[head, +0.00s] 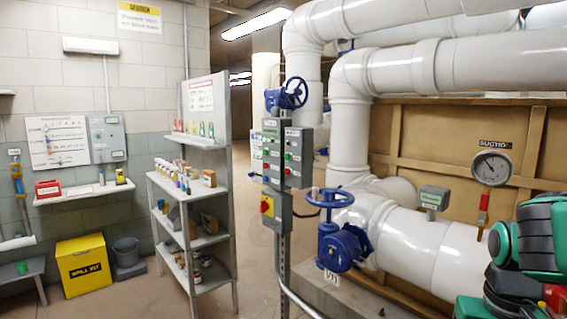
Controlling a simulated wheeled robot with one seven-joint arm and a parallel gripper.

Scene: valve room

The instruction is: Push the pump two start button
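A grey control panel (282,155) stands on a post near the middle of the head view. It carries rows of small green and red buttons with pale labels, too small to read, so I cannot tell which is pump two start. A grey box with a yellow plate and red switch (267,206) hangs lower on the same post. Green and black links of my own arm show at the lower right edge. My gripper is not in view, and nothing of mine touches the panel.
Blue handwheel valves (343,245) and thick white pipes (430,240) fill the right side. A suction gauge (491,168) is near my arm. A shelf unit (193,220) stands left of the panel. A curved metal rail (300,303) runs low before the post.

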